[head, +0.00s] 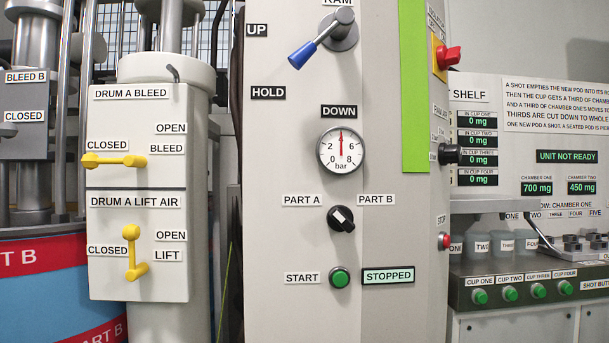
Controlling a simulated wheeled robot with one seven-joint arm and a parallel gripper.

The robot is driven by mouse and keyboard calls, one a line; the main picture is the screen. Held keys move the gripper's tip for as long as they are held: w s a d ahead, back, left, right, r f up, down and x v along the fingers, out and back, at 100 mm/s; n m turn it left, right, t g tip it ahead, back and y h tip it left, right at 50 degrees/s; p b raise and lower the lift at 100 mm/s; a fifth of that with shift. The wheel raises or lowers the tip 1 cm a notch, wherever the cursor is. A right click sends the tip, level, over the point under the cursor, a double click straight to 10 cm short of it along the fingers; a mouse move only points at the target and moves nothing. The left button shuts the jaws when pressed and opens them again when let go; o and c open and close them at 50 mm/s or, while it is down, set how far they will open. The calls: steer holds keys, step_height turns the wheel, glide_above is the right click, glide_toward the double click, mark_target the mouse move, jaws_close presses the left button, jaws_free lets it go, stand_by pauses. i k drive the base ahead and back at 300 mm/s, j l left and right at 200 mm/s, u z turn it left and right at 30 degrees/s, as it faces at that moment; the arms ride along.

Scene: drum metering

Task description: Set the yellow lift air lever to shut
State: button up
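The yellow lift air lever (132,252) is on the lower half of the white box at the left, under the label DRUM A LIFT AIR. Its pivot is beside the LIFT label and its arm points up, with the round knob at the top. The OPEN label is to the upper right of the pivot and the CLOSED label is to its left. The lever stands at the open position, not along the line to CLOSED. My gripper is not in view.
Just above, a similar yellow bleed lever (115,160) points left to CLOSED. A grey panel right of the box carries a blue-handled lever (316,43), a pressure gauge (341,151) and a black selector (341,218). A Part B drum (40,285) stands at the left.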

mark_target(131, 232)
steer(key=u, duration=1.25)
steer(key=i+j+u, duration=0.1)
steer(key=u, duration=0.4)
